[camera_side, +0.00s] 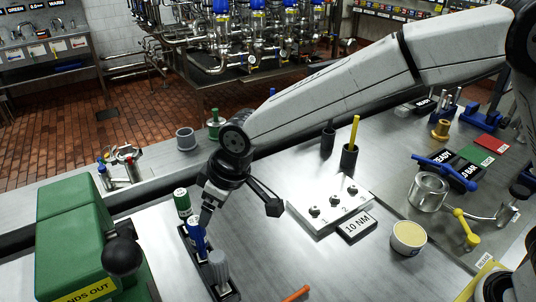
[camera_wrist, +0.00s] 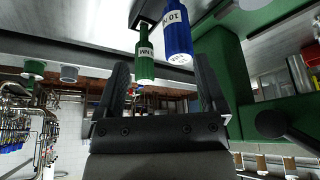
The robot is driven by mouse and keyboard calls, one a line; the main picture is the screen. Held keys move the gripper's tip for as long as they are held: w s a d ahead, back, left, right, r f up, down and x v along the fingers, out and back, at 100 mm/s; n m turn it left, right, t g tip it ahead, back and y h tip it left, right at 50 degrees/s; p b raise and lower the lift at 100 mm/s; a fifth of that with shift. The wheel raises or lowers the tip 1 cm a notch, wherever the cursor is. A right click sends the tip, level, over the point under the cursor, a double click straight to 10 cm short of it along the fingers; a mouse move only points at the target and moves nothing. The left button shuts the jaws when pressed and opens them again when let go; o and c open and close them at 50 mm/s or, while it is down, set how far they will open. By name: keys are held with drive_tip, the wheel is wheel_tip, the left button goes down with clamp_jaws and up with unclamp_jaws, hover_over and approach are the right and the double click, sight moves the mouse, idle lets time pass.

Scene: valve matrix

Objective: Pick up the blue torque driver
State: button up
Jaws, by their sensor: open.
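The blue torque driver (camera_side: 196,238) stands upright in a dark rack (camera_side: 226,294) between a green driver (camera_side: 182,203) and a grey driver (camera_side: 219,268). In the wrist view the blue driver (camera_wrist: 178,42) with a white label starting "10" and the green driver (camera_wrist: 146,62) both show ahead of the open fingers (camera_wrist: 164,75). Nothing is held. I cannot tell whether a finger touches a driver.
A green box with a black knob (camera_side: 122,256) stands left of the rack. To the right are a white numbered block (camera_side: 330,203), a "10 NM" sign (camera_side: 357,226), a tan-topped cup (camera_side: 408,238) and an orange rod (camera_side: 296,293). Bare steel lies between rack and block.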

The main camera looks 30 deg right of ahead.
sight(197, 221)
drive_tip(key=shift+s+a+r+n, duration=0.1)
drive_tip(key=shift+a+n, duration=0.2)
drive_tip(key=shift+a, duration=0.95)
drive_tip(key=shift+x, duration=1.3)
drive_tip(key=shift+x, duration=2.6)
clamp_jaws()
